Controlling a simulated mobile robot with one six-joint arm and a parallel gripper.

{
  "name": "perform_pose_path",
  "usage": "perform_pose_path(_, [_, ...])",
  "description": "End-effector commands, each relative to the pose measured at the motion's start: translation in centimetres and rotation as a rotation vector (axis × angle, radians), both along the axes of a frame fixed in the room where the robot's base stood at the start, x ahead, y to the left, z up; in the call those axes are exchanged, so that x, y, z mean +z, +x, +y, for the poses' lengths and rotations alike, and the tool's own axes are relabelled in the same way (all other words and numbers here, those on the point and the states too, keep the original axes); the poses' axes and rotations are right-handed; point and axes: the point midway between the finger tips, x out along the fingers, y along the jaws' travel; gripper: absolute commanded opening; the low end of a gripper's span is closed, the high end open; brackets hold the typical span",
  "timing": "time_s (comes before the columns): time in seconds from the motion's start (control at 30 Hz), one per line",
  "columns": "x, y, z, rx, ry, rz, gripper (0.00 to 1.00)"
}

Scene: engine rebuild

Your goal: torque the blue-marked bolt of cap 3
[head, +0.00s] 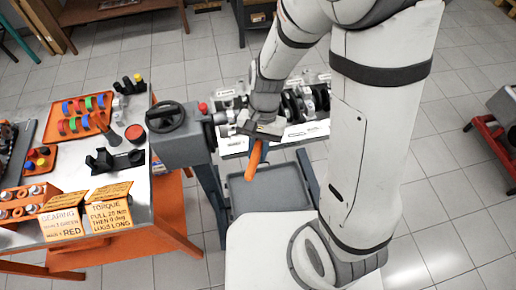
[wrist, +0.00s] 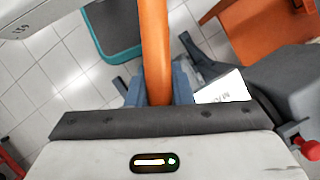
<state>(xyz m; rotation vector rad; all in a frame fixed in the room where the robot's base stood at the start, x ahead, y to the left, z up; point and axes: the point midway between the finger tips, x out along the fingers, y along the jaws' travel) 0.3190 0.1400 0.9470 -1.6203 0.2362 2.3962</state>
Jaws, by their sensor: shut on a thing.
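My gripper (head: 259,134) is shut on an orange-handled tool (head: 254,162), beside the left end of the engine block. The orange handle (wrist: 154,40) runs up out of the jaws (wrist: 157,90) in the wrist view. The tool's working end is hidden. The engine block (head: 306,133) with dark crankshaft parts lies behind and right of my gripper, partly covered by my arm. I cannot make out cap 3 or a blue-marked bolt in either view.
A grey fixture with a handwheel (head: 166,117) and red knob stands left of the block. The left bench (head: 137,196) holds coloured shells (head: 83,107), a red button (head: 135,132) and a torque sign (head: 109,214). A grey tray (head: 270,190) sits below.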

Motion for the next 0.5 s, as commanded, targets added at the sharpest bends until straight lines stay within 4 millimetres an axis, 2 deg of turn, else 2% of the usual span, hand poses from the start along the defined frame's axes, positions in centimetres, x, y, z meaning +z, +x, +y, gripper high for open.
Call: perform_pose_path(0.5, [-0.64, 0.01, 0.01, 0.0, 0.0, 0.0, 0.0])
